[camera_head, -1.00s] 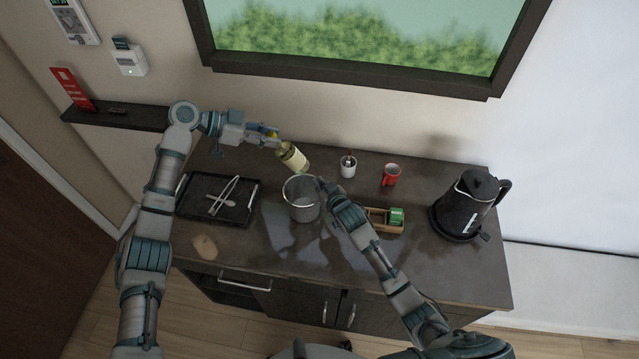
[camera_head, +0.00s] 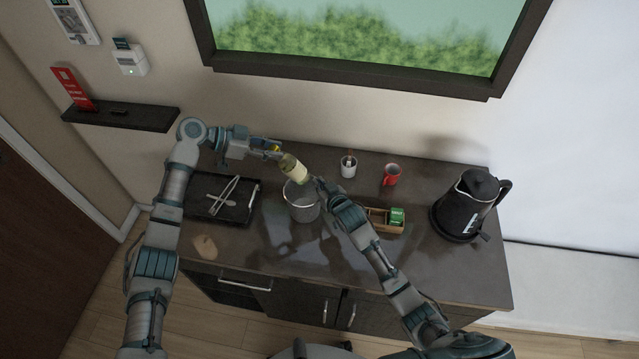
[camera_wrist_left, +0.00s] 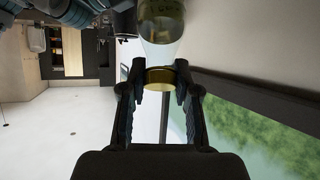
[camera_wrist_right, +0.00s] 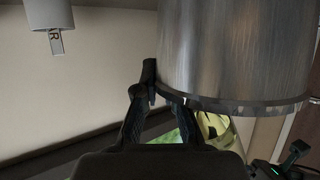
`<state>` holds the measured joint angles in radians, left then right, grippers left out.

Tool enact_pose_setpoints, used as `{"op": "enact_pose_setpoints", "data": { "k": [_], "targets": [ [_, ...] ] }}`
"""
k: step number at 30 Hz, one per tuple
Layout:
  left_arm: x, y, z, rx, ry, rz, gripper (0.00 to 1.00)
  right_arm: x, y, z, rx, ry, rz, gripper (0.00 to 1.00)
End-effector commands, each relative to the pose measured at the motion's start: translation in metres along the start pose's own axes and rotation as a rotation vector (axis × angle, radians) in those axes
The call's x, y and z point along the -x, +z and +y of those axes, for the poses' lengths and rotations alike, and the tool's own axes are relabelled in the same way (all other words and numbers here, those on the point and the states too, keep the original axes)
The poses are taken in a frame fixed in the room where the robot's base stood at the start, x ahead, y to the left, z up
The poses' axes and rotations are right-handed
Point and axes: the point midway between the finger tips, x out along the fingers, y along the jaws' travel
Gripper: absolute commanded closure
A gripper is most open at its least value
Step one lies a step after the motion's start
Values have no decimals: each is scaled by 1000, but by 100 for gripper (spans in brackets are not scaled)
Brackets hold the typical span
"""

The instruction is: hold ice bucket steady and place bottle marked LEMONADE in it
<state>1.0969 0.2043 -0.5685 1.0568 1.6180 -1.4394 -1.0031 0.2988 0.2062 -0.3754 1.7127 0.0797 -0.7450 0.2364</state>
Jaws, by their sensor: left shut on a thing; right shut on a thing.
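The ice bucket (camera_head: 302,207) is a grey metal pail standing on the dark counter. My right gripper (camera_head: 314,184) is shut on its rim at the right side. In the right wrist view the bucket's brushed wall (camera_wrist_right: 235,50) fills the upper right, with the fingers (camera_wrist_right: 168,98) at the rim. My left gripper (camera_head: 278,153) is shut on the neck end of a pale yellow bottle (camera_head: 295,170), whose body tilts down to the right over the bucket. In the left wrist view its gold cap (camera_wrist_left: 160,78) sits between the fingers. The label text is not readable.
A black tray (camera_head: 205,210) with tongs lies left of the bucket.

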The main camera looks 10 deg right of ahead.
Motion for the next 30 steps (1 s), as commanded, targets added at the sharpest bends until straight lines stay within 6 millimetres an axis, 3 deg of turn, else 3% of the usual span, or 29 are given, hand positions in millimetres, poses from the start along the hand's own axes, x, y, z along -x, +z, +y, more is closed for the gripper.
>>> {"op": "enact_pose_setpoints", "data": {
  "k": [30],
  "targets": [
    [-33, 62, -2, 0, 1, 2, 100, 0, 2, 1, 1, 2, -6, 100]
  ]
}}
